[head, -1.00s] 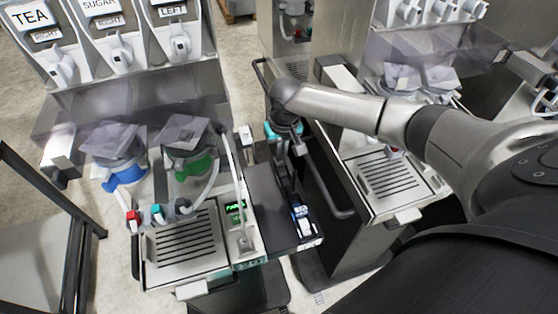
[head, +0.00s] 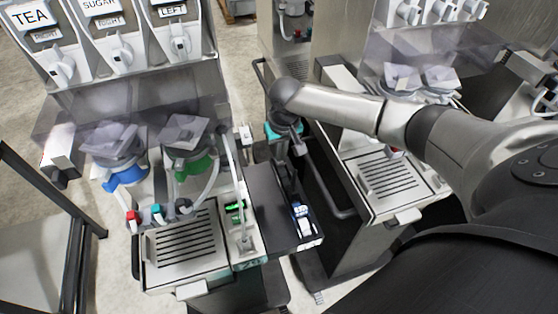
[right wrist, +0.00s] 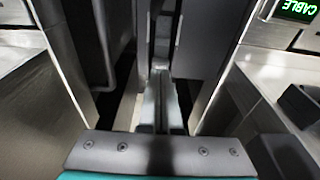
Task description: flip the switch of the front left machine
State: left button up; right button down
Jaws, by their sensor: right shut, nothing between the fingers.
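In the right wrist view the fingers (right wrist: 160,95) are together and empty, with a green display at the upper right. My left gripper is not in view.
A dark narrow tray (head: 275,208) fills part of the gap by the left machine. The right machine (head: 388,186) stands close on the other side. A black railing (head: 72,250) is at the far left.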

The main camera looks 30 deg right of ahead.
aim_at(281, 164)
jog(key=shift+f+b, duration=0.4)
jog(key=shift+f, duration=0.5)
dwell(0.3)
notch_tip(281, 164, up, 7)
jog(key=p, duration=0.8)
jog(key=shift+p, duration=0.4)
jog(key=shift+s, duration=0.15)
